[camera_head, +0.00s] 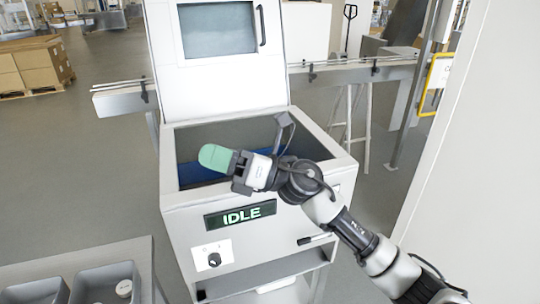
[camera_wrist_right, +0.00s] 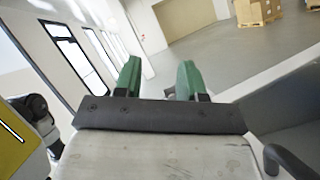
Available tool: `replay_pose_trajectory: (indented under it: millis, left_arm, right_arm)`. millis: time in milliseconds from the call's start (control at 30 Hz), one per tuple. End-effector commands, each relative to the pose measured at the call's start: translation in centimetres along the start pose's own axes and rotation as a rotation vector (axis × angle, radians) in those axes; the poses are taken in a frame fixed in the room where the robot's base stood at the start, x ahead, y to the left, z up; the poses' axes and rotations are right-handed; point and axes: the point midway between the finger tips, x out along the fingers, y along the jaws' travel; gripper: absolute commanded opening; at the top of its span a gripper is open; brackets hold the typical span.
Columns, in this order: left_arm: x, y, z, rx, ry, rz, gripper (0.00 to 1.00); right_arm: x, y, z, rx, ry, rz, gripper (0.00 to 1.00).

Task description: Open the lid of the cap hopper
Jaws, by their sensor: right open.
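The cap hopper (camera_head: 180,222) is a white box-shaped machine in the middle of the head view. Its lid (camera_head: 215,92), a white panel with a window and a dark handle (camera_head: 262,25), stands raised at the back of the box. The top is open and shows a dark inside with some blue at the bottom. My right gripper (camera_head: 214,157) is over the hopper's opening, with green fingers pointing left. In the right wrist view the two green fingers (camera_wrist_right: 158,78) are apart with nothing between them. My left gripper is not in view.
The hopper's front has an IDLE display (camera_head: 240,214) and a dark knob (camera_head: 214,259). Grey bins (camera_head: 105,284) stand on a table at the lower left, one holding a round white piece. A rail (camera_head: 345,72) runs behind the hopper. A pale wall (camera_head: 470,150) is at the right.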

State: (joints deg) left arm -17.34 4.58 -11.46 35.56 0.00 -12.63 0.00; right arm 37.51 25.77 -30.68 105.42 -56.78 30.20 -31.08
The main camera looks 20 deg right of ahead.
Motion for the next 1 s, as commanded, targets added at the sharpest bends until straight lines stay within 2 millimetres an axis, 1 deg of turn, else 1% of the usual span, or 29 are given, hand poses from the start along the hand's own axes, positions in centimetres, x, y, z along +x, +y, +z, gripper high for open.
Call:
replay_pose_trajectory:
  millis: [33,67,100,167,200,267,300,367,400,500,600,700,767,867,1000]
  left_arm:
    - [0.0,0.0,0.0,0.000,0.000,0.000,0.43]
    - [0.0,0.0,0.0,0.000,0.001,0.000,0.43]
    - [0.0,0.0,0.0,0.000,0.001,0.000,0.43]
    - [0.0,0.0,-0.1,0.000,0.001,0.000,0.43]
    - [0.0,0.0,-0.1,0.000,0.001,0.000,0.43]
    - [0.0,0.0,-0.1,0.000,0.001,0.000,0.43]
    - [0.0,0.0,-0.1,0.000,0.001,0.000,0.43]
    - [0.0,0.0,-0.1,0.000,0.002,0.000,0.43]
    - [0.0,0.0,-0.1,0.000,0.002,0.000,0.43]
    - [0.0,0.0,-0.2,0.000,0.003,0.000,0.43]
    - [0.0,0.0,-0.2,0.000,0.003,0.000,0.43]
    - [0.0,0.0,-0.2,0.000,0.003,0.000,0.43]
    - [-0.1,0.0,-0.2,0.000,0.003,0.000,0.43]
    - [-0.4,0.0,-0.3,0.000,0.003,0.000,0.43]
    - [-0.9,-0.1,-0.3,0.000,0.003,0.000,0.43]
  right_arm:
    - [0.6,0.0,0.4,-0.137,0.141,0.019,0.40]
    - [0.6,-0.1,0.4,-0.215,0.233,0.027,0.40]
    - [0.5,-0.5,0.4,-0.313,0.357,0.034,0.40]
    - [-0.2,-1.3,0.8,-0.449,0.546,0.034,0.40]
    - [-1.1,-1.9,1.3,-0.530,0.673,0.026,0.40]
    - [-2.7,-2.9,2.6,-0.631,0.858,0.003,0.40]
    - [-4.0,-3.5,3.7,-0.685,0.976,-0.017,0.40]
    - [-6.0,-4.0,5.6,-0.741,1.135,-0.053,0.40]
    - [-7.2,-4.2,6.9,-0.765,1.228,-0.076,0.40]
    - [-10.0,-4.2,9.6,-0.791,1.407,-0.133,0.40]
    - [-11.6,-3.9,11.3,-0.790,1.509,-0.166,0.40]
    - [-12.3,-3.9,11.8,-0.785,1.550,-0.180,0.40]
    - [-12.4,-4.1,11.5,-0.783,1.556,-0.179,0.40]
    - [-12.2,-4.8,10.3,-0.782,1.555,-0.176,0.40]
    - [-12.0,-6.3,8.1,-0.780,1.554,-0.175,0.40]
